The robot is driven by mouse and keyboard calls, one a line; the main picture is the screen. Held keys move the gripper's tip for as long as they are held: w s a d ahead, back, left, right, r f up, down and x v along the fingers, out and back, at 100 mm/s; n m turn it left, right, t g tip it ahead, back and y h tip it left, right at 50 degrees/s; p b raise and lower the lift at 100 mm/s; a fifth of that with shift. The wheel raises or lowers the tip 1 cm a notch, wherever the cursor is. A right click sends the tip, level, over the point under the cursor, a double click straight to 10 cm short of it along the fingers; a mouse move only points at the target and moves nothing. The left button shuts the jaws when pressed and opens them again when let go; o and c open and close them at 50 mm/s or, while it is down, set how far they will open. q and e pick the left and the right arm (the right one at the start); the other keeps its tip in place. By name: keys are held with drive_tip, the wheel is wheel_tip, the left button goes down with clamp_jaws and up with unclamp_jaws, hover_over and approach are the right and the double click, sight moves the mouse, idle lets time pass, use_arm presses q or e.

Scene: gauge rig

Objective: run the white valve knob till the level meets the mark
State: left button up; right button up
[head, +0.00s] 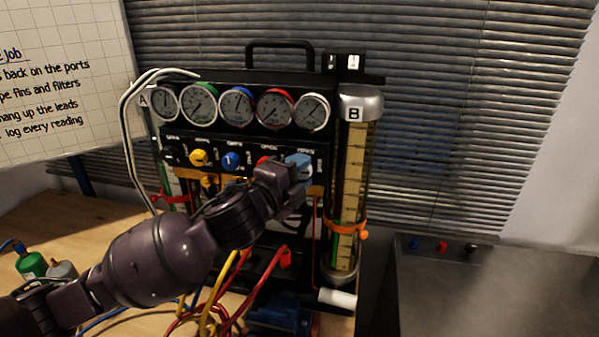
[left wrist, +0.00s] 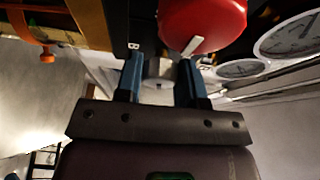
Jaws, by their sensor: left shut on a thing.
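The white valve knob (head: 309,171) is at the right end of the knob row, mostly hidden behind my left gripper (head: 299,163). In the left wrist view a pale part of the knob (left wrist: 158,84) shows between the blue fingers of the left gripper (left wrist: 160,78), which is shut on it. Glass tube B (head: 354,165) stands upright right of the panel, with a yellowish scale. An orange band (head: 347,229) circles it low down. Green liquid (head: 335,253) shows near the tube's bottom, seemingly below the band; its exact top is hard to read. My right gripper is out of view.
The red knob (left wrist: 203,20) is close beside my fingers. Several gauges (head: 237,106) line the panel above. Red and yellow leads (head: 236,290) hang below my arm. A grey surface (head: 490,290) at right is largely clear.

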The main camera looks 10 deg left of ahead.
use_arm(q)
drive_tip(key=shift+m+g, duration=0.3)
drive_tip(key=shift+m, duration=0.8)
drive_tip(key=o, duration=0.9)
drive_tip(key=b+v, duration=0.1)
drive_tip(key=v, duration=1)
drive_tip(key=shift+d+r+b, duration=0.15)
drive_tip(key=shift+r+b, duration=0.05)
drive_tip(key=shift+b, duration=0.2)
